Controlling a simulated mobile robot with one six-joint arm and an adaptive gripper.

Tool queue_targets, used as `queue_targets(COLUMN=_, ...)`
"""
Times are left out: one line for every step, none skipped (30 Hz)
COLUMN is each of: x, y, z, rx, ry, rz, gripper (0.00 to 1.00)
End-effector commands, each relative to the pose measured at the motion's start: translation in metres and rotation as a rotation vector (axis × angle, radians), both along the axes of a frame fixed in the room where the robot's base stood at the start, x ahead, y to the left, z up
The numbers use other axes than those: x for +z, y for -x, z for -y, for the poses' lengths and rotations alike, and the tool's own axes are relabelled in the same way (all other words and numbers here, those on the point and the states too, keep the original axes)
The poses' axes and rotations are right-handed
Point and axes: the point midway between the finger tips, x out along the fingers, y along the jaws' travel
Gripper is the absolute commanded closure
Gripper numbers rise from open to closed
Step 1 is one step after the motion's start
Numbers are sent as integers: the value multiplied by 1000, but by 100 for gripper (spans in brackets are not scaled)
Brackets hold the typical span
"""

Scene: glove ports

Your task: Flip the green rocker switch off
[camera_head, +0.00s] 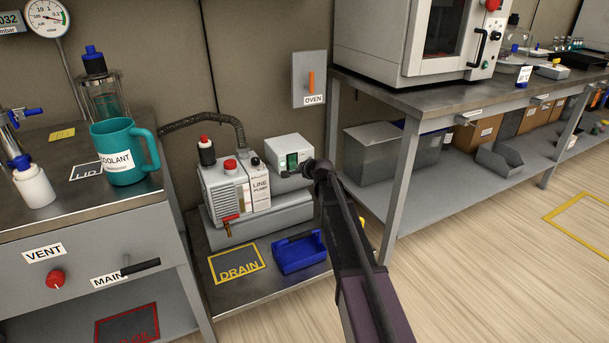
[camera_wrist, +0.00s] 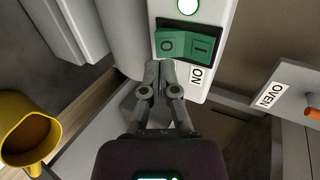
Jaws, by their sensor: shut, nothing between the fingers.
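The green rocker switch (camera_wrist: 187,43) is on a pale box (camera_head: 289,149) beside the line pump. In the wrist view its left half, marked O, looks lighter and stands out; its right half, marked I, looks darker and set back. A round lamp (camera_wrist: 187,7) above it glows green-white, and an ON label (camera_wrist: 197,77) sits below it. My gripper (camera_wrist: 160,66) is shut and empty, its tips close to the lower edge of the O half; I cannot tell whether they touch. In the head view the switch (camera_head: 292,160) is partly behind my gripper (camera_head: 288,173).
The line pump (camera_head: 236,186) with its hose stands left of the box. A blue tray (camera_head: 298,251) lies on the low shelf. An orange OVEN handle (camera_head: 311,82) is on the wall above. A workbench (camera_head: 405,150) stands right, and a yellow cup (camera_wrist: 30,130) shows in the wrist view.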

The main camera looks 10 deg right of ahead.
Motion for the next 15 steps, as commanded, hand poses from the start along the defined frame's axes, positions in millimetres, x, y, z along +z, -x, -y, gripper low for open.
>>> queue_targets(x=-2, y=-8, z=-2, rx=0, ry=0, rz=0, gripper=100)
queue_targets(x=-2, y=-11, z=-3, rx=0, ry=0, rz=0, gripper=100)
queue_targets(x=-3, y=-14, z=-4, rx=0, ry=0, rz=0, gripper=100)
queue_targets(x=-3, y=-15, z=-4, rx=0, ry=0, rz=0, gripper=100)
queue_targets(x=-4, y=-17, z=-5, rx=0, ry=0, rz=0, gripper=100)
queue_targets(x=-4, y=-19, z=-6, rx=0, ry=0, rz=0, gripper=100)
queue_targets(x=-4, y=-20, z=-6, rx=0, ry=0, rz=0, gripper=100)
queue_targets(x=-4, y=-21, z=-6, rx=0, ry=0, rz=0, gripper=100)
queue_targets(x=-4, y=-21, z=-7, rx=0, ry=0, rz=0, gripper=100)
queue_targets(x=-4, y=-22, z=-7, rx=0, ry=0, rz=-1, gripper=100)
queue_targets(x=-4, y=-22, z=-7, rx=0, ry=0, rz=0, gripper=100)
queue_targets(x=-4, y=-22, z=-7, rx=0, ry=0, rz=0, gripper=100)
queue_targets(x=-4, y=-22, z=-7, rx=0, ry=0, rz=-1, gripper=100)
queue_targets(x=-4, y=-22, z=-7, rx=0, ry=0, rz=-1, gripper=100)
queue_targets(x=-4, y=-22, z=-7, rx=0, ry=0, rz=0, gripper=100)
